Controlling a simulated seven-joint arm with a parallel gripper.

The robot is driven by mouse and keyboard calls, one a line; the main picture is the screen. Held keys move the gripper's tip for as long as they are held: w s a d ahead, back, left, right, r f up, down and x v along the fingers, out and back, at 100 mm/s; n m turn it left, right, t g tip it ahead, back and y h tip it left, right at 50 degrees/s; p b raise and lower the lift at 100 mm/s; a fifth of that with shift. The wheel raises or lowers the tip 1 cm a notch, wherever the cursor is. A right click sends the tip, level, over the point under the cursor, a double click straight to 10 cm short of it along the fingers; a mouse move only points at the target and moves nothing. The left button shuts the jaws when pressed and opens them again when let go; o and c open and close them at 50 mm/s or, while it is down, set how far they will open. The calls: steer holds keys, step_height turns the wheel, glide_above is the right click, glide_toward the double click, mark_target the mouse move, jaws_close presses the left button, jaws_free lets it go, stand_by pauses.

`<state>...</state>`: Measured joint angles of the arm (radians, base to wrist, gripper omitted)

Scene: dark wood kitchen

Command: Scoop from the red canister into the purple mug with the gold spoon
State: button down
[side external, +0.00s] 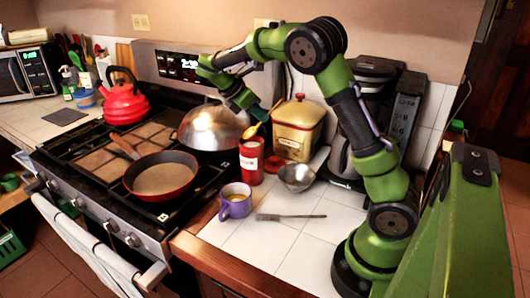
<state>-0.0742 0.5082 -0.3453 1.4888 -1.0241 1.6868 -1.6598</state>
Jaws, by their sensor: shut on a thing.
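My gripper (262,117) is shut on the gold spoon (251,131), which it holds tilted above the red canister (251,165). The spoon's bowl end is near the canister's top; I cannot tell whether it is over the opening or in front of it. The red canister stands upright on the white tiled counter and has a pale label. The purple mug (234,207) stands upright on the counter, in front of the canister and a little to the left. Something light yellowish shows inside the mug. The inside of the canister is hidden.
A cream and red lidded box (297,129) stands behind the canister. A metal bowl (296,178) sits to the right and a brush-like tool (290,217) lies in front. The stove with a red pan (161,177) and a domed metal lid (213,126) is at left.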

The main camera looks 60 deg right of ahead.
mark_target(256, 127)
steer(key=shift+f, duration=1.6)
steer(key=shift+w+a+f, duration=0.2)
steer(key=shift+a+f, duration=0.2)
steer(key=shift+f, duration=0.15)
steer(key=shift+w+a+r, duration=0.15)
steer(key=shift+a+r, duration=0.05)
steer(key=shift+d+r, duration=0.2)
steer(key=shift+r, duration=2.5)
steer(key=shift+s+d+r+t+y, duration=0.3)
steer(key=shift+s+r+y, duration=0.05)
steer(key=shift+y, duration=0.15)
steer(key=shift+s+d+r+t+y, duration=0.25)
steer(key=shift+d+r+t+y, duration=0.3)
steer(key=shift+r+y, duration=0.35)
steer(key=shift+f, duration=0.15)
steer(key=shift+a, duration=0.1)
